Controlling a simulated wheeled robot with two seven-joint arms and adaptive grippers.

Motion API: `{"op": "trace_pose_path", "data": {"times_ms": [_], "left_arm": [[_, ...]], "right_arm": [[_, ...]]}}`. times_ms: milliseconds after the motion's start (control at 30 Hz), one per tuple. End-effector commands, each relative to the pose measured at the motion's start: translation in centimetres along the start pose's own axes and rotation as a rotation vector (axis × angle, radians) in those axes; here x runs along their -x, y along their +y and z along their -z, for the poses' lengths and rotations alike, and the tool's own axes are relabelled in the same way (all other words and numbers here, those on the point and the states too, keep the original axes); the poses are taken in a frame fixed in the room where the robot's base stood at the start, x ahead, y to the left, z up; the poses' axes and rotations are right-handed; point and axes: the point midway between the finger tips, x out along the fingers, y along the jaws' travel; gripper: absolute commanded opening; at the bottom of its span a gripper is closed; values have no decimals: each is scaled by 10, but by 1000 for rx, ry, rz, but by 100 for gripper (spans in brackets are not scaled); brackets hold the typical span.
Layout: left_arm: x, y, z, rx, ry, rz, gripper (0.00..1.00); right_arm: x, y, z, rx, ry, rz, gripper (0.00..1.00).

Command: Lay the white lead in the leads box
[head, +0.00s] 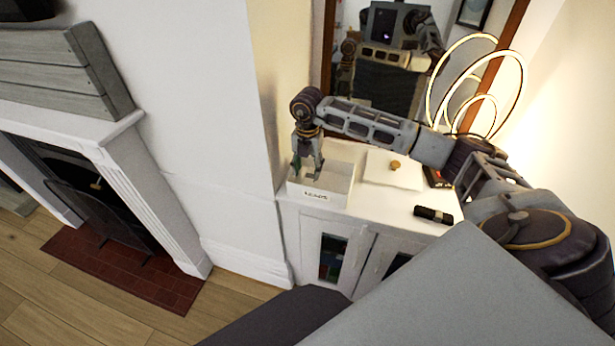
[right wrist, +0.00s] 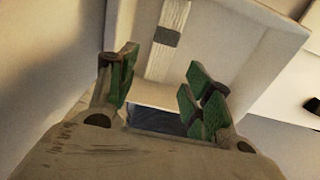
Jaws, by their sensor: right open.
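The leads box (head: 341,186) is an open white box with LEADS on its front, standing at the left end of the white cabinet top. The white lead (right wrist: 170,38) is a flat bundle with a grey band; in the right wrist view it lies inside the box (right wrist: 268,22), beyond my fingertips. My right gripper (head: 308,170) points down into the box opening. Its green-padded fingers (right wrist: 162,72) are apart, with nothing held between them and the lead clear of them. In the head view the lead is hidden. My left gripper is not in view.
A white panel with a tan knob (head: 395,165) lies right of the box. A black and red item (head: 437,178) and a black cylinder (head: 433,214) are on the cabinet top (head: 380,203). A lit ring lamp (head: 519,75) and a mirror (head: 385,90) stand behind. A wall rises close left.

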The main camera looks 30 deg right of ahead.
Motion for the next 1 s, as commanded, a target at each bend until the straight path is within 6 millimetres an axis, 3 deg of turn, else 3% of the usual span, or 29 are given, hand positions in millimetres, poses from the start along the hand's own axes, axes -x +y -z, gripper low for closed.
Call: {"op": "trace_pose_path", "data": {"times_ms": [200, 433, 1000], "left_arm": [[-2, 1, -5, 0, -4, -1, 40], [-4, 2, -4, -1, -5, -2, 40], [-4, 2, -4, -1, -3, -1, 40]], "right_arm": [[33, 0, -1, 0, -2, -2, 50], [58, 0, 0, 0, -1, -1, 50], [66, 0, 0, 0, 0, 0, 50]]}}
